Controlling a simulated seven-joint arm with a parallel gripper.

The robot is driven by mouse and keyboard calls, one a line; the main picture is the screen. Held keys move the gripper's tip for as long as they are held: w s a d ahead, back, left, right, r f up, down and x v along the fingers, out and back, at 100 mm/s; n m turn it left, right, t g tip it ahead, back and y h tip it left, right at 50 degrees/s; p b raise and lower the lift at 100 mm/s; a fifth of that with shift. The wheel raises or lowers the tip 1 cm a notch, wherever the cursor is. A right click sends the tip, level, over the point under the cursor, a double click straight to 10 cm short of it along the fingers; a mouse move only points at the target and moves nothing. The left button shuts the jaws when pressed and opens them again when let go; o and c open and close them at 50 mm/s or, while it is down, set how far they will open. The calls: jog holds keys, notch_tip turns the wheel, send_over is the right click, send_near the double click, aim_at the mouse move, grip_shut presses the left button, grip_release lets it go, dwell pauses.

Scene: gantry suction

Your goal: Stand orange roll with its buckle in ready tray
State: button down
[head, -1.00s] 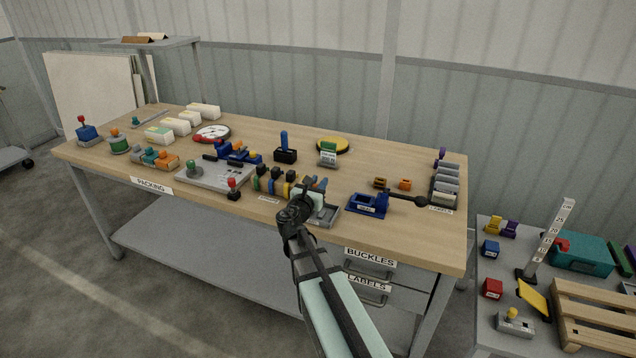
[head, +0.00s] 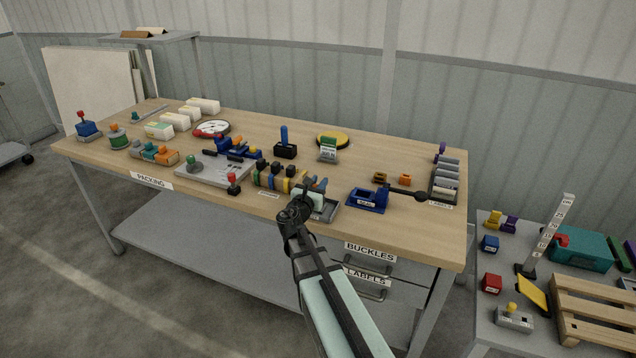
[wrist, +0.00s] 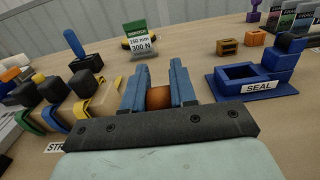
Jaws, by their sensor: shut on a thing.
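My gripper (head: 316,184) is over the front edge of the packing bench. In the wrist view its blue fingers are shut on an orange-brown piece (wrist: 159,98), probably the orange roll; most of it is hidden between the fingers. A grey tray (head: 328,213) lies right under and beside the gripper; its label is unreadable, so I cannot tell if it is the ready tray. A brown buckle-like block (wrist: 227,47) and an orange one (wrist: 258,41) stand behind, apart from the gripper.
A blue SEAL fixture (head: 367,201) with a dark lever stands close to the right. Several strap rolls (head: 272,178) stand in a row close to the left. A green-topped 300 N sign (wrist: 138,42) is behind. Bare bench lies between the sign and the blocks.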

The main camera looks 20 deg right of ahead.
jog(key=c, duration=0.8)
grip_release()
jog(key=v, duration=1.4)
jog(key=shift+r, duration=0.1)
jog(key=shift+w, duration=0.1)
